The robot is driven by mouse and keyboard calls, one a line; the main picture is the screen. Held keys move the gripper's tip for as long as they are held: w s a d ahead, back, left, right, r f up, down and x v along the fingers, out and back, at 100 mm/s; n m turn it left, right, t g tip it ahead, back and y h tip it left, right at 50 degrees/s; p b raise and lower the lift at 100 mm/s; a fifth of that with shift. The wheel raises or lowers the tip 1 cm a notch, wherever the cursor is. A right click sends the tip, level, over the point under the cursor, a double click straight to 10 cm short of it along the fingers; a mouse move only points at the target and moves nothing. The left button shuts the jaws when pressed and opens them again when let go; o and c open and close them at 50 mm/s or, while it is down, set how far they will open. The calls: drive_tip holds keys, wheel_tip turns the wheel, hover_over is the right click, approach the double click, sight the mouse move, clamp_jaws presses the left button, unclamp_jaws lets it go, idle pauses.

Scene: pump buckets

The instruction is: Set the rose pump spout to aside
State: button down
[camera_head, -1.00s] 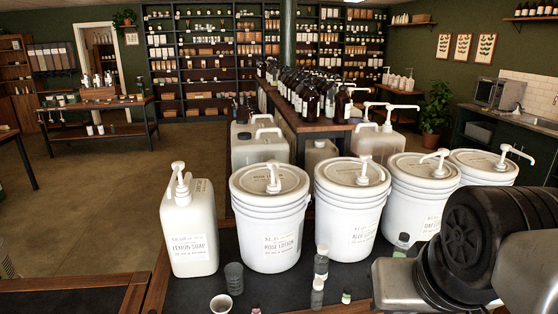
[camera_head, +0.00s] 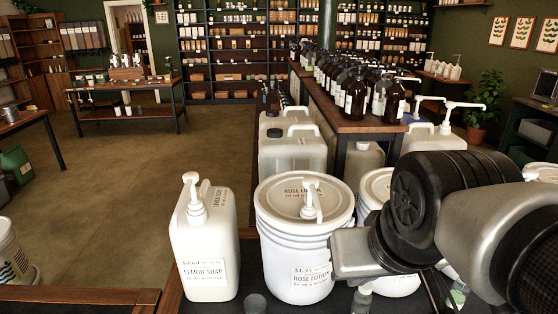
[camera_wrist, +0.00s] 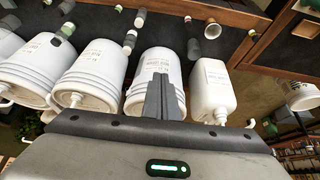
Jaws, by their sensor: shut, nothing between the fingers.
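The rose lotion bucket (camera_head: 290,247) is a white lidded pail with a printed label, standing on the dark tabletop in the head view. Its white pump spout (camera_head: 311,200) stands upright on the lid and seems to point toward me over the front rim. In the wrist view, which looks upside down, the rose bucket (camera_wrist: 158,62) is behind my gripper (camera_wrist: 160,78), whose fingers are together and empty. They overlap the bucket in the picture; I cannot tell whether they touch. The rose spout is hidden there.
The lemon soap jug (camera_head: 208,258) with its pump stands just left of the rose bucket. The aloe bucket (camera_head: 374,190) is on the right, mostly behind my arm. Small bottles and a dark cup (camera_head: 255,304) are in front. Large jugs (camera_head: 293,152) stand behind.

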drive_tip(key=shift+s, duration=0.2)
drive_tip(key=w+d+r+b, duration=0.1)
drive_tip(key=w+r, duration=0.3)
drive_tip(key=w, duration=0.3)
drive_tip(key=w+d+r+g+y+b, duration=0.1)
drive_tip(key=w+r, duration=0.3)
drive_tip(key=w, duration=0.3)
drive_tip(key=w+d+r+g+y+b, duration=0.1)
drive_tip(key=w+r, duration=0.3)
drive_tip(key=w, duration=0.3)
drive_tip(key=shift+d+r+b, duration=0.25)
drive_tip(key=shift+b, duration=0.1)
drive_tip(key=shift+w, duration=0.1)
drive_tip(key=b, duration=0.1)
approach(315, 203)
drive_tip(key=w+d+f, duration=0.2)
drive_tip(key=w, duration=0.1)
drive_tip(key=f, duration=0.1)
drive_tip(key=a+f, duration=0.2)
drive_tip(key=shift+w+f, duration=0.15)
drive_tip(key=shift+f, duration=0.15)
